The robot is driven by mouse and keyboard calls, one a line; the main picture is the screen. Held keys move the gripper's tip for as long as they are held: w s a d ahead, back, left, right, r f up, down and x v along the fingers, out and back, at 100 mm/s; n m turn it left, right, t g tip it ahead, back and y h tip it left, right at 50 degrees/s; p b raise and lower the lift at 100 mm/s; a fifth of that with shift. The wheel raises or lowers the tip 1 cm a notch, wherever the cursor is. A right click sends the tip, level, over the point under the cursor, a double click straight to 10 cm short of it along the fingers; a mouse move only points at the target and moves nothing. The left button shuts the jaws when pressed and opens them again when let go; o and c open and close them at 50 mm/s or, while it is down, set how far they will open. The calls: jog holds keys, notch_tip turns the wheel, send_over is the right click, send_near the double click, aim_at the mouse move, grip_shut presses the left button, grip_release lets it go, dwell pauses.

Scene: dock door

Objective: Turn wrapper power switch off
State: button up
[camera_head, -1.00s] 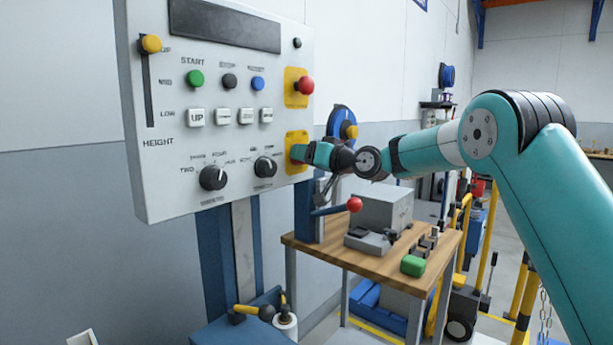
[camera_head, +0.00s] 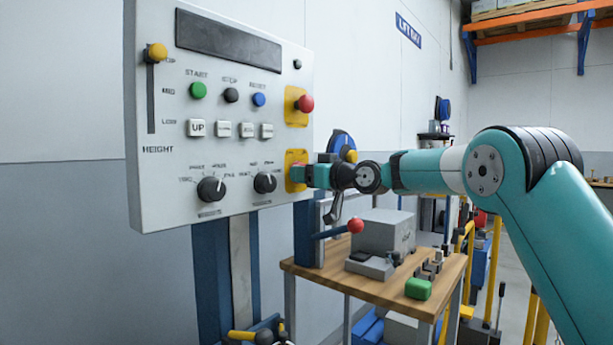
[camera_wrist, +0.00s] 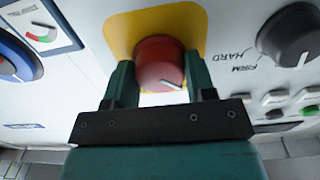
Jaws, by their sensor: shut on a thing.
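The wrapper power switch is a red round knob (camera_wrist: 158,62) on a yellow plate (camera_wrist: 120,28) in the wrist view. A short white mark on it points toward the lower right of that view. My gripper (camera_wrist: 160,76) is shut on the knob, with one teal finger on each side. In the head view my gripper (camera_head: 301,174) is at the lower yellow plate (camera_head: 291,184) on the right edge of the control panel (camera_head: 160,205). It hides most of the knob there.
Above is a red mushroom button (camera_head: 306,103) on another yellow plate. Two black dials (camera_head: 211,190) (camera_head: 265,183) lie to the left. A wooden table (camera_head: 385,296) with a grey box (camera_head: 381,231) and red-tipped lever (camera_head: 355,226) stands below my arm.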

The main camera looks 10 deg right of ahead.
jog(key=o, duration=0.9)
jog(key=b+v, duration=0.3)
jog(key=v, duration=1.4)
jog(key=shift+s+d, duration=0.1)
